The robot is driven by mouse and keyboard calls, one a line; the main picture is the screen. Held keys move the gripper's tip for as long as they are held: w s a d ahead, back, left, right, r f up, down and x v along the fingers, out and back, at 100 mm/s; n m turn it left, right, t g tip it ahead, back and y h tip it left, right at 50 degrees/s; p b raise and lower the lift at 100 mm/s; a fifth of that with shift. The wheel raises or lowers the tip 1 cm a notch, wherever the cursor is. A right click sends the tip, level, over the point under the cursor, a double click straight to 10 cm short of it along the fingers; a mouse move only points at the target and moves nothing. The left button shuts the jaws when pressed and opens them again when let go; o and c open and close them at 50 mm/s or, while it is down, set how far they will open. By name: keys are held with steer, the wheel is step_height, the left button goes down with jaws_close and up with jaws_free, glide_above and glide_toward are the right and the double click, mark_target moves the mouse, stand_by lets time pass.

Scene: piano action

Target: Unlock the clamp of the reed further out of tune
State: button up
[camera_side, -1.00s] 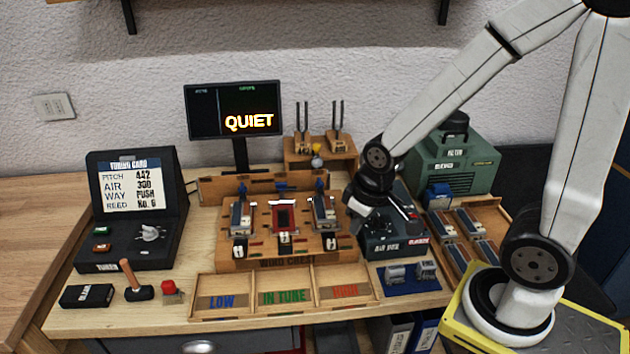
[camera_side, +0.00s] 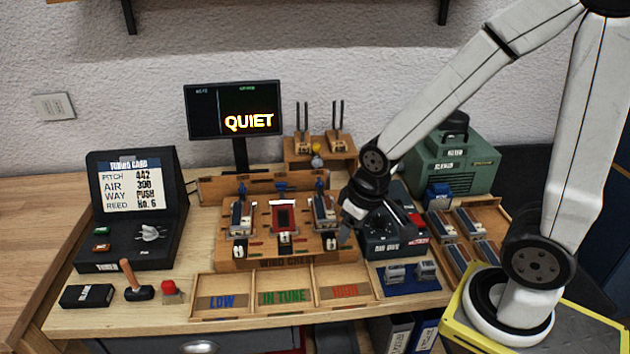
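The wooden wind chest (camera_side: 262,266) stands mid-bench with three stations. Reed plates sit at its left station (camera_side: 241,214) and right station (camera_side: 324,210); the middle station (camera_side: 283,217) shows a red-framed slot. Small white-and-black clamp-like pieces are at the front: left (camera_side: 239,251), middle (camera_side: 286,238) and right (camera_side: 331,243). Blue pieces stand behind the stations. My gripper (camera_side: 346,236) points down at the chest's right edge, just right of the right station. Its fingers are small and partly dark, so I cannot tell open from shut. No held object is visible.
The monitor (camera_side: 234,109) reads QUIET. The tuning card (camera_side: 131,186) stands at left. LOW, IN TUNE and HIGH trays (camera_side: 284,312) lie in front. The air box (camera_side: 392,246) is right of my gripper, near a reed tray (camera_side: 490,211).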

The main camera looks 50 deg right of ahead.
steer(key=w+r+m+h, duration=0.1)
steer(key=w+m, duration=0.3)
steer(key=w, duration=1.4)
steer(key=m+h, duration=0.2)
steer(key=m, duration=0.3)
glide_toward(242, 186)
steer(key=shift+d+f+t, duration=0.1)
steer(key=shift+f+t, duration=0.2)
steer(key=shift+f, duration=0.3)
steer(key=shift+f, duration=0.15)
steer(key=shift+x, duration=3.75)
steer(key=shift+d, duration=0.1)
jaws_close()
